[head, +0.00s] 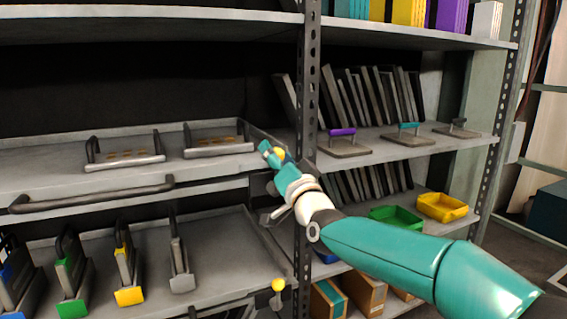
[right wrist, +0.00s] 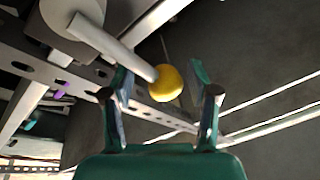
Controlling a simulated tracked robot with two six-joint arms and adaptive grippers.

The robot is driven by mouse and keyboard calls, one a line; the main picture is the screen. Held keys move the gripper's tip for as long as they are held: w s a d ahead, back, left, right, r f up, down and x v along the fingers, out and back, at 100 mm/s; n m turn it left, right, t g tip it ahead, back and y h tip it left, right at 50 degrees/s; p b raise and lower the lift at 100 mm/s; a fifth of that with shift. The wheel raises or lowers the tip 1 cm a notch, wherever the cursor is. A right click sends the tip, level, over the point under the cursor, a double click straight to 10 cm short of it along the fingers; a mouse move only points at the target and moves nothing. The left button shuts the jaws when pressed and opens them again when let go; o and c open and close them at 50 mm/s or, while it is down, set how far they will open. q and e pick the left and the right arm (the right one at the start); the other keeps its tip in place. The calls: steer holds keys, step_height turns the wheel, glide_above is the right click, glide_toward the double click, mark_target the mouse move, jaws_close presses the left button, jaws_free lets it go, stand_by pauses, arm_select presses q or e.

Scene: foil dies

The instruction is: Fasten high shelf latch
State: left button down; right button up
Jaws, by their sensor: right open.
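The high shelf latch is a grey lever with a yellow ball knob (head: 279,153), at the right front corner of the upper pull-out shelf (head: 50,183). In the right wrist view its lever slants down from the upper left to the yellow knob (right wrist: 166,84). My right gripper (head: 269,149) is at the knob. In the right wrist view the open fingers (right wrist: 160,80) stand on either side of the knob, with visible gaps. The latch's pivot is hidden by my gripper in the head view. My left gripper is not in view.
A second yellow-knobbed latch (head: 278,286) is on the lower shelf (head: 225,240). A perforated metal post (head: 309,90) rises just behind my right gripper. Handled trays (head: 218,149) sit on the upper shelf, and several coloured-handled dies (head: 128,297) stand below. A dark pull bar (head: 95,196) fronts the upper shelf.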

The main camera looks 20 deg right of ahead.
steer(key=v, duration=1.2)
steer(key=shift+f, duration=0.2)
steer(key=shift+d, duration=0.1)
